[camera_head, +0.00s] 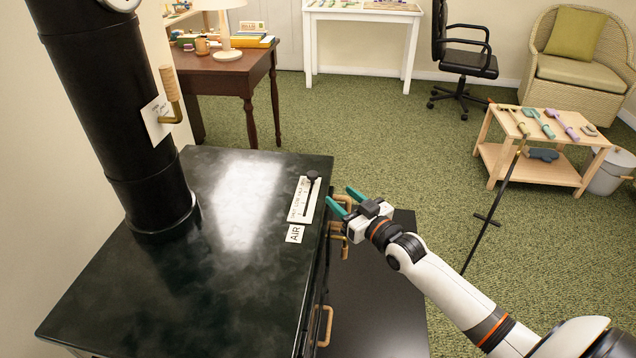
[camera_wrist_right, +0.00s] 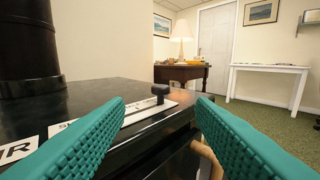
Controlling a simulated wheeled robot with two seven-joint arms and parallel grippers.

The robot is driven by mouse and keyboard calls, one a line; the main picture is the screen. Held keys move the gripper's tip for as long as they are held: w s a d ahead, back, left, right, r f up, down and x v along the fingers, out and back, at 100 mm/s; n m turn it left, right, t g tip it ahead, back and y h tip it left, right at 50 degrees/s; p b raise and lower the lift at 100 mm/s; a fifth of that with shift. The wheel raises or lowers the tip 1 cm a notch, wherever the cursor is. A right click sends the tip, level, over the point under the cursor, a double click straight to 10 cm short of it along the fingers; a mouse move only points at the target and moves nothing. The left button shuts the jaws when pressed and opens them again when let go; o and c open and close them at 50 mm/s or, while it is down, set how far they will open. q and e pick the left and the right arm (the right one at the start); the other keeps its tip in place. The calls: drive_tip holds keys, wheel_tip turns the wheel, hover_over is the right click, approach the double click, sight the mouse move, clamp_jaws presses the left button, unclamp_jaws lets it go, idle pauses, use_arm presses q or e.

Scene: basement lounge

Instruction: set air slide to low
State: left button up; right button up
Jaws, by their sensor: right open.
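The air slide is a white plate (camera_head: 301,204) with a dark slot, set on the black stove top near its right edge. Its black knob (camera_head: 312,176) stands at the far end of the slot. An AIR label (camera_head: 295,234) lies at the plate's near end. The plate's small markings are too small to read surely. My right gripper (camera_head: 345,200), with teal fingers, is open and empty just right of the plate, apart from the knob. In the right wrist view the knob (camera_wrist_right: 160,91) shows beyond and between the open fingertips (camera_wrist_right: 161,105). My left gripper is not in view.
The stove (camera_head: 120,290) has a thick black pipe (camera_head: 120,110) at the left, with a wooden-handled lever (camera_head: 170,85). Brass-coloured handles (camera_head: 325,325) stick out from the stove's right side. A low wooden table (camera_head: 535,165) with tools stands at the right. Green carpet between is mostly clear.

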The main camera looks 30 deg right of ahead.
sight(316, 176)
drive_tip(key=w, duration=0.3)
drive_tip(key=w+b, duration=0.1)
drive_tip(key=w, duration=0.3)
drive_tip(key=w+a+b, duration=0.1)
drive_tip(key=w, duration=0.2)
drive_tip(key=shift+w, duration=0.15)
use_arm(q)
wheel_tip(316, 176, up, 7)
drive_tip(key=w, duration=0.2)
use_arm(e)
drive_tip(key=shift+w+a+f, duration=0.1)
drive_tip(key=shift+w+a, duration=0.15)
drive_tip(key=shift+w, duration=0.35)
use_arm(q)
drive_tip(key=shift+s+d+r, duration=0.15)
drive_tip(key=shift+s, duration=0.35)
use_arm(e)
drive_tip(key=shift+s, duration=0.25)
clamp_jaws()
